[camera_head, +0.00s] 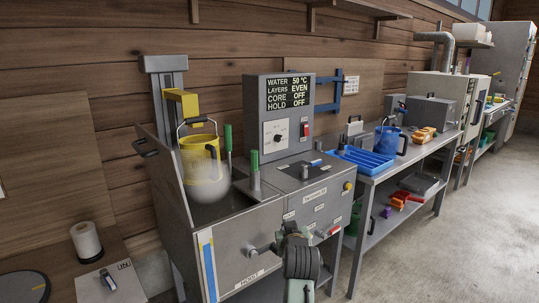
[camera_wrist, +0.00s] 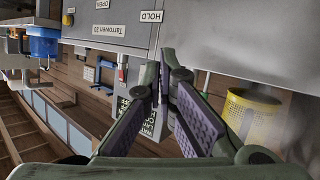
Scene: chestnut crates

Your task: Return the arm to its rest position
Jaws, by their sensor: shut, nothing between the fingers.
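My arm (camera_head: 301,262) reaches up from the bottom of the head view, in front of the grey machine's front panel (camera_head: 240,240). My gripper (camera_wrist: 167,78) shows in the wrist view with its green fingers and purple pads. Its fingertips are together and nothing is held between them. In the head view the arm hides part of the panel, and the fingertips cannot be made out clearly.
A yellow perforated basket (camera_head: 203,160) hangs in the machine's steaming basin; it also shows in the wrist view (camera_wrist: 252,115). A side bench holds a blue tray (camera_head: 363,160) and a blue jug (camera_head: 388,140). A paper roll (camera_head: 86,241) stands at left. Floor at right is clear.

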